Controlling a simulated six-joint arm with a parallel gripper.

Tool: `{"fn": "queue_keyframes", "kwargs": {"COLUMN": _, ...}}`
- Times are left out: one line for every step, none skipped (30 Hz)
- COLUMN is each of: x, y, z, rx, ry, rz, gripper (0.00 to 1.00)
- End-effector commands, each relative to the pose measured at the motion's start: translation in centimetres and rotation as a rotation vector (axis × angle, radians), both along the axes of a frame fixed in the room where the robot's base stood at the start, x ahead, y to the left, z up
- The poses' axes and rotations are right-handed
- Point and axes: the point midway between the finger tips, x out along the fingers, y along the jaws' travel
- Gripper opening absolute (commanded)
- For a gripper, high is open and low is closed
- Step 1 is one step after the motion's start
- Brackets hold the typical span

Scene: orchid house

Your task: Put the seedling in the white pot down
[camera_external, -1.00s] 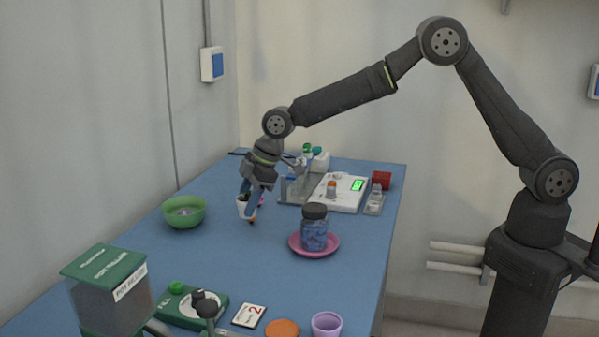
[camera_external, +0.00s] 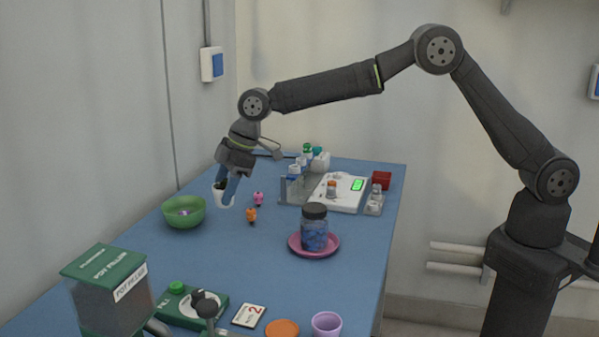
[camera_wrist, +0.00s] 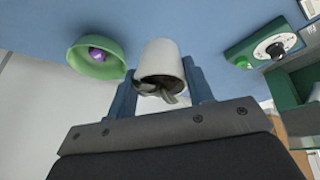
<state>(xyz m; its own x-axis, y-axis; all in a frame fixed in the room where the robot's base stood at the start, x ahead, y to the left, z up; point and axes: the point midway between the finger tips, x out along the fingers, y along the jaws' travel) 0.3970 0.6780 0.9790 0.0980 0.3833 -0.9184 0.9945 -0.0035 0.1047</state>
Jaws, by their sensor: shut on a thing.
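The white pot (camera_external: 222,196) is held between the blue fingers of my gripper (camera_external: 228,187), tilted with the arm. In the wrist view the white pot (camera_wrist: 160,60) sits between the two fingers of my gripper (camera_wrist: 160,82), with dark soil and a few grey-green seedling leaves (camera_wrist: 160,90) at its rim. In the external view the seedling is mostly hidden by the fingers. The pot appears to be just above the blue table, right of the green bowl; I cannot tell whether it touches the table.
The green bowl (camera_external: 184,218) holds a small purple thing. An orange figure (camera_external: 251,215) and a pink figure (camera_external: 258,198) stand right of the pot. The table middle in front is clear.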

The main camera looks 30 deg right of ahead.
Motion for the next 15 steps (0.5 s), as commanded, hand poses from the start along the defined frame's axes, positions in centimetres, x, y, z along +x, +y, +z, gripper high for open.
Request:
{"fn": "queue_keyframes", "kwargs": {"x": -0.5, "y": 0.7, "z": -0.2, "rx": 0.0, "ry": -0.001, "rz": 0.004, "gripper": 0.23}}
{"fn": "queue_keyframes", "kwargs": {"x": -0.7, "y": 1.1, "z": -0.5, "rx": -0.001, "ry": 0.0, "rz": 0.005, "gripper": 0.23}}
{"fn": "queue_keyframes", "kwargs": {"x": -1.2, "y": 1.6, "z": -0.9, "rx": -0.002, "ry": 0.0, "rz": 0.006, "gripper": 0.23}}
{"fn": "queue_keyframes", "kwargs": {"x": -1.5, "y": 2.1, "z": -1.2, "rx": -0.002, "ry": 0.0, "rz": 0.006, "gripper": 0.23}}
{"fn": "queue_keyframes", "kwargs": {"x": -1.8, "y": 2.5, "z": -1.5, "rx": -0.002, "ry": -0.001, "rz": 0.007, "gripper": 0.23}}
{"fn": "queue_keyframes", "kwargs": {"x": -2.4, "y": 3.3, "z": -2.1, "rx": -0.003, "ry": 0.0, "rz": 0.007, "gripper": 0.23}}
{"fn": "queue_keyframes", "kwargs": {"x": -2.8, "y": 3.8, "z": -2.5, "rx": -0.002, "ry": 0.0, "rz": 0.007, "gripper": 0.23}}
{"fn": "queue_keyframes", "kwargs": {"x": -3.2, "y": 4.4, "z": -3.0, "rx": -0.002, "ry": 0.001, "rz": 0.008, "gripper": 0.23}}
{"fn": "queue_keyframes", "kwargs": {"x": -3.8, "y": 5.2, "z": -3.5, "rx": -0.002, "ry": 0.0, "rz": 0.007, "gripper": 0.23}}
{"fn": "queue_keyframes", "kwargs": {"x": -4.2, "y": 5.7, "z": -4.0, "rx": -0.002, "ry": 0.0, "rz": 0.007, "gripper": 0.23}}
{"fn": "queue_keyframes", "kwargs": {"x": -4.6, "y": 6.2, "z": -4.4, "rx": -0.002, "ry": 0.0, "rz": 0.007, "gripper": 0.23}}
{"fn": "queue_keyframes", "kwargs": {"x": -5.1, "y": 7.0, "z": -4.9, "rx": -0.002, "ry": 0.0, "rz": 0.006, "gripper": 0.23}}
{"fn": "queue_keyframes", "kwargs": {"x": -5.5, "y": 7.5, "z": -5.3, "rx": -0.002, "ry": 0.0, "rz": 0.006, "gripper": 0.23}}
{"fn": "queue_keyframes", "kwargs": {"x": -5.8, "y": 7.9, "z": -5.6, "rx": -0.001, "ry": 0.0, "rz": 0.006, "gripper": 0.23}}
{"fn": "queue_keyframes", "kwargs": {"x": -6.2, "y": 8.4, "z": -6.0, "rx": -0.002, "ry": 0.0, "rz": 0.005, "gripper": 0.23}}
